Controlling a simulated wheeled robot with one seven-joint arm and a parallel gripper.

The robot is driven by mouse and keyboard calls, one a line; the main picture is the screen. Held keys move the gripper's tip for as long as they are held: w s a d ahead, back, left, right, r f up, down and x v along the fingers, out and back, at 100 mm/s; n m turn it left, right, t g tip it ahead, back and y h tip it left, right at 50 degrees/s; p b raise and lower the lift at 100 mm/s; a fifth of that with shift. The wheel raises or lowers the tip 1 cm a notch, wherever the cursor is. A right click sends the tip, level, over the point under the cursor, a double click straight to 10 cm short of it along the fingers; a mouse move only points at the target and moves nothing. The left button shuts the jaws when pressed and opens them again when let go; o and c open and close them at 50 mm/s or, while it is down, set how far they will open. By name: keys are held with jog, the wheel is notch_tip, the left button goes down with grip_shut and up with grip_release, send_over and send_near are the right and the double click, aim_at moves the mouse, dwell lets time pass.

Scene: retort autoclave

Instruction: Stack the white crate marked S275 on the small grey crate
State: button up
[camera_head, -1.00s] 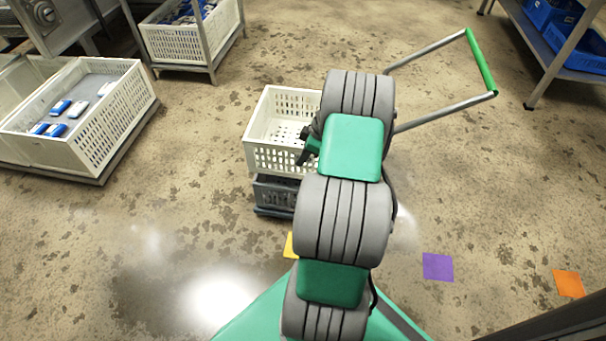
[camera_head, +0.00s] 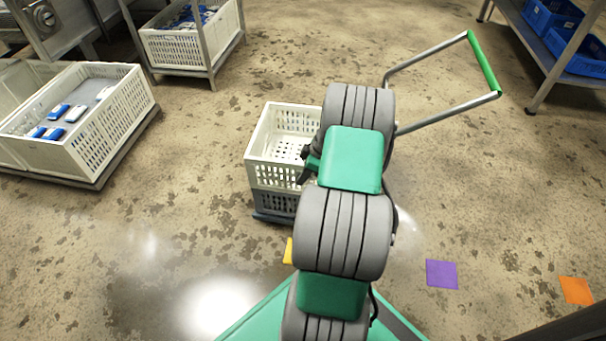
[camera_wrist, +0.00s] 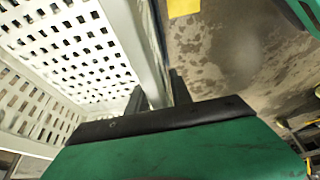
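The white crate (camera_head: 268,175) is an open, empty basket with slotted walls, upright in the head view. It sits directly over the small grey crate (camera_head: 272,203), with no clear gap between them; the grey crate's right part is hidden by my arm. No S275 marking is readable. My gripper (camera_head: 307,166) is at the white crate's right wall, partly hidden by my arm. In the wrist view, the fingers of my gripper (camera_wrist: 157,86) straddle the rim of the white crate (camera_wrist: 75,50) and appear closed on it. The grey crate is not visible there.
A cart handle with a green grip (camera_head: 484,62) rises behind my arm. A large white crate (camera_head: 92,135) with blue and white packs stands left on a low base. Yellow, purple (camera_head: 441,273) and orange (camera_head: 576,291) floor squares lie nearby. Floor around the stack is open.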

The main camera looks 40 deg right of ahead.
jog(key=shift+o, duration=0.4)
jog(key=p+v, duration=0.5)
jog(key=v, duration=0.7)
jog(key=shift+r, duration=0.15)
jog(key=a+r+m+g+h, duration=0.15)
jog(key=a+r, duration=0.45)
jog(key=a, duration=0.6)
jog(key=a+r+m, duration=0.3)
jog(key=a+r, duration=0.3)
jog(key=a, duration=0.6)
jog(key=s+a+m, duration=0.3)
jog(key=s+a, duration=0.5)
jog(key=a, duration=0.2)
jog(key=shift+s+r+h, duration=0.3)
jog(key=shift+r+h, duration=0.15)
jog(key=shift+r, duration=0.05)
jog(key=shift+r, duration=0.1)
